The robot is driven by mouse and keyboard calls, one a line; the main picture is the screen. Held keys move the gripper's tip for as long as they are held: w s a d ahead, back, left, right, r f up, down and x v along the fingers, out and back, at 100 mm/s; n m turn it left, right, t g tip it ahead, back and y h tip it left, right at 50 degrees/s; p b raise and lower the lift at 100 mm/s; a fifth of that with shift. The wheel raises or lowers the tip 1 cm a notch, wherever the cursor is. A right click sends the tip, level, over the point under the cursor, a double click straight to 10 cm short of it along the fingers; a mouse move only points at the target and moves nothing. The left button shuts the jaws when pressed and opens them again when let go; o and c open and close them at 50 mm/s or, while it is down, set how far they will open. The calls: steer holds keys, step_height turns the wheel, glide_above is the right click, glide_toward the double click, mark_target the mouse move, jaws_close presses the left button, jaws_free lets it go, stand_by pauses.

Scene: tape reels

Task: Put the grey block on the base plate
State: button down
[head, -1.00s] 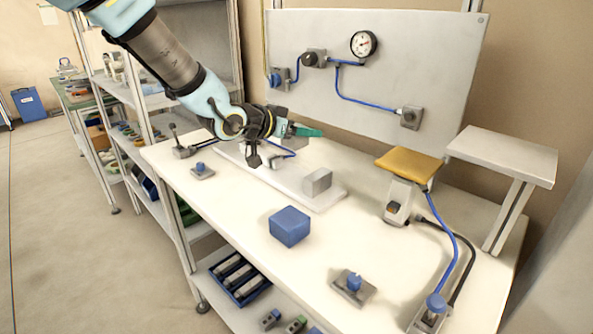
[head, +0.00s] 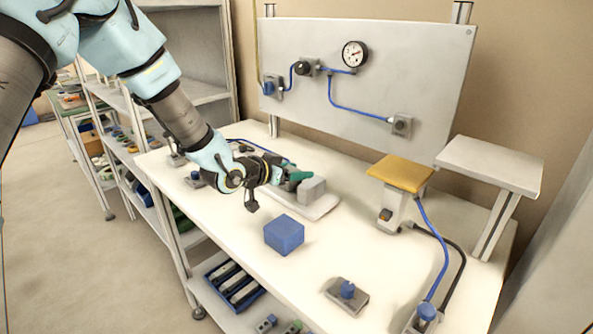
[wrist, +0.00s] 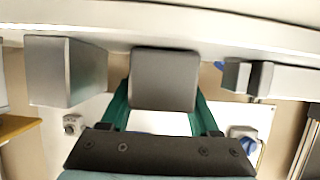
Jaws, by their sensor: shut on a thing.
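The grey block (wrist: 163,80) is between the green fingers of my gripper (wrist: 160,105) in the wrist view, and the fingers are shut on it. In the head view my gripper (head: 296,178) is low over the white base plate (head: 322,210), and the held block is hidden there. A lighter grey end block (head: 313,190) stands at the right end of the plate, close to my fingers. It also shows at the left of the wrist view (wrist: 65,72), apart from the held block. I cannot tell whether the held block touches the plate.
A blue block (head: 284,234) sits on the white table in front of the plate. A yellow-topped stand (head: 401,173) and a raised white shelf (head: 490,163) are to the right. An upright panel (head: 440,80) stands behind. A grey-and-blue fitting (head: 347,293) lies near the front edge.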

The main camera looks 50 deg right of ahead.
steer(key=shift+c, duration=0.6)
jaws_free()
steer(key=shift+f, duration=0.1)
steer(key=shift+r, duration=0.2)
steer(key=b+v, duration=0.2)
steer(key=v, duration=1)
steer(key=shift+f, duration=0.1)
